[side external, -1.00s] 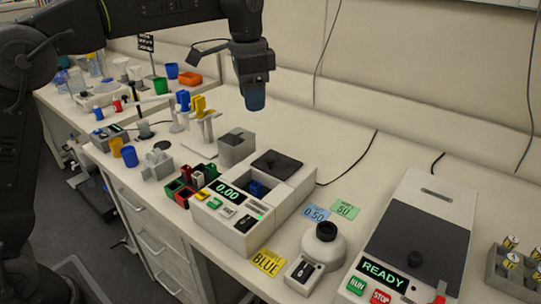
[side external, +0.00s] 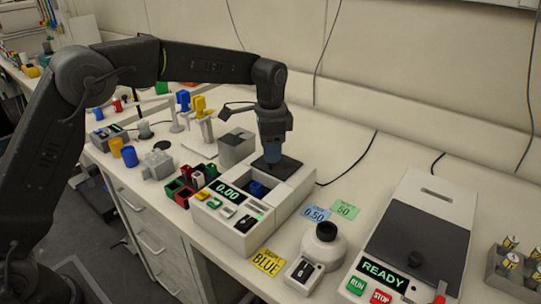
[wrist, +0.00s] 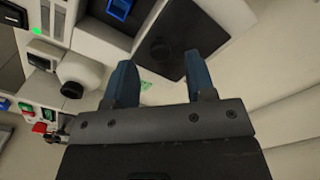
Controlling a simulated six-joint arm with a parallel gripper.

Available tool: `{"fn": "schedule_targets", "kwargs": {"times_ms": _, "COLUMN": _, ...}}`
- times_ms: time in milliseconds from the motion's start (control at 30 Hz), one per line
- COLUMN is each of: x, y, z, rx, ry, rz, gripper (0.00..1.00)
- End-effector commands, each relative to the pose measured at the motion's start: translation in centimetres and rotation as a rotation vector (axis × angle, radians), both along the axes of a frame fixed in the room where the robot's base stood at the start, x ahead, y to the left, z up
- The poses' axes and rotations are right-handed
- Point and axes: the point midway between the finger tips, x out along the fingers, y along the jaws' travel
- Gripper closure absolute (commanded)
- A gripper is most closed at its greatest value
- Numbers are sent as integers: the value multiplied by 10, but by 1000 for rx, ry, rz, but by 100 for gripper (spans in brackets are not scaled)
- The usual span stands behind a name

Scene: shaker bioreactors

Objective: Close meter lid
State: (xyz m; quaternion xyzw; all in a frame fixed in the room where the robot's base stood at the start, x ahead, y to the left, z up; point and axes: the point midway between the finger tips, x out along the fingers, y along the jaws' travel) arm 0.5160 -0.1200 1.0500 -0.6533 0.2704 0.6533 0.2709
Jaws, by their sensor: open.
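The white meter (side external: 243,238) shows 0.00 on its green display. Its dark lid (side external: 289,168) lies at the back of the meter's top, leaving the well with a blue piece (side external: 256,188) uncovered. My gripper (side external: 272,161) points down at the lid, its fingertips close above or at it; contact cannot be told. In the wrist view the two blue fingers (wrist: 161,82) are apart, with nothing held between them. The lid (wrist: 200,30) and its round dark knob (wrist: 160,50) show beyond the fingers, and the blue piece (wrist: 119,8) shows in its well.
A grey box (side external: 236,147) stands behind the meter on the left. A rack of coloured blocks (side external: 184,188) is at its left. A white round device (side external: 323,247) and a larger machine reading READY (side external: 418,240) stand to the right. Small cards (side external: 316,213) lie between.

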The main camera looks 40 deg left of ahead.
Motion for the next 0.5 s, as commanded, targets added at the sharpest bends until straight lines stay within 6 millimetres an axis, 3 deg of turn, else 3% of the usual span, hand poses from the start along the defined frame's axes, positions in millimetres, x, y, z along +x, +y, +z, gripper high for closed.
{"fn": "schedule_targets", "kwargs": {"times_ms": 200, "x": 0, "y": 0, "z": -22, "rx": 1, "ry": 1, "rz": 0, "gripper": 50}}
{"fn": "schedule_targets", "kwargs": {"times_ms": 500, "x": 0, "y": 0, "z": -26, "rx": 0, "ry": 0, "rz": 1, "gripper": 50}}
